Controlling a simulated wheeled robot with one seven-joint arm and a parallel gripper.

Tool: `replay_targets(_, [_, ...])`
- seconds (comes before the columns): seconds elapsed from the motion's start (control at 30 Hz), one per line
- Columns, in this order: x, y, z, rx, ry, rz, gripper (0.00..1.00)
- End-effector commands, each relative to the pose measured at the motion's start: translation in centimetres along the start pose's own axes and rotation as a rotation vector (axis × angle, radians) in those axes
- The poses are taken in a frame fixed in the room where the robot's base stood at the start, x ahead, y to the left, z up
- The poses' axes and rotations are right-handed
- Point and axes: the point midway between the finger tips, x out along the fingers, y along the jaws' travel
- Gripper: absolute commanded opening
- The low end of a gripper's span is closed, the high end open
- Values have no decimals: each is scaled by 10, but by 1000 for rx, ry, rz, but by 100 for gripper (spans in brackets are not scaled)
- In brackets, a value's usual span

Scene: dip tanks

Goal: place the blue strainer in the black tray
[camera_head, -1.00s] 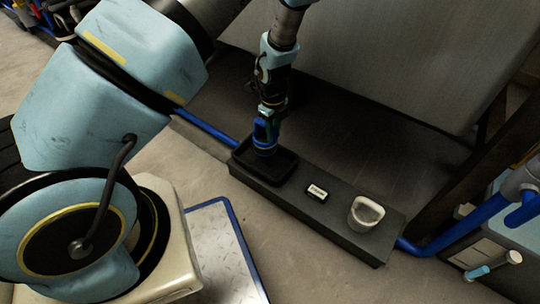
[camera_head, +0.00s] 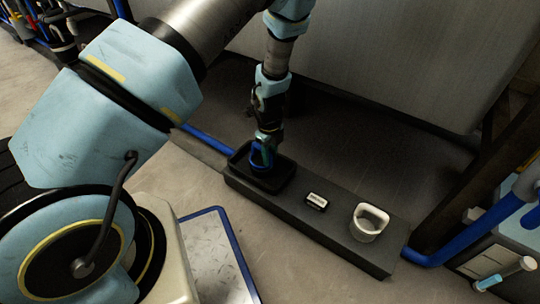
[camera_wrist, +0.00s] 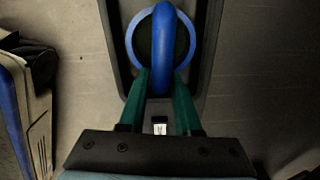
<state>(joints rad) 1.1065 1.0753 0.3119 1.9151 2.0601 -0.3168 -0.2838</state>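The blue strainer (camera_head: 257,157) is down in the black tray (camera_head: 285,180), at the far left end of the dark bench. In the wrist view the strainer's round rim (camera_wrist: 134,42) and arched handle (camera_wrist: 163,50) show inside the tray's walls (camera_wrist: 207,50). My gripper (camera_head: 266,138) comes down from above the tray. In the wrist view its green fingers (camera_wrist: 161,76) stand on either side of the near part of the handle, close against it. Whether the strainer's base touches the tray floor is hidden.
A large grey tank wall (camera_head: 400,60) rises behind. A blue pipe (camera_head: 470,238) runs at the right.

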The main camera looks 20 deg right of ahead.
Motion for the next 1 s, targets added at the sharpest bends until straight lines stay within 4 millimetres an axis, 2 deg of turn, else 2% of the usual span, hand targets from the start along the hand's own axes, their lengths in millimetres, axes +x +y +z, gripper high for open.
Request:
replay_targets(0.03, [0,0,0,0,0,0,39])
replay_targets(0.2, [0,0,0,-1,0,0,55])
replay_targets(0.5, [-4,0,0,-2,0,-1,55])
replay_targets(0.67, [-31,-1,0,0,-2,-1,55])
replay_targets(1.0, [-100,0,0,0,-1,0,55])
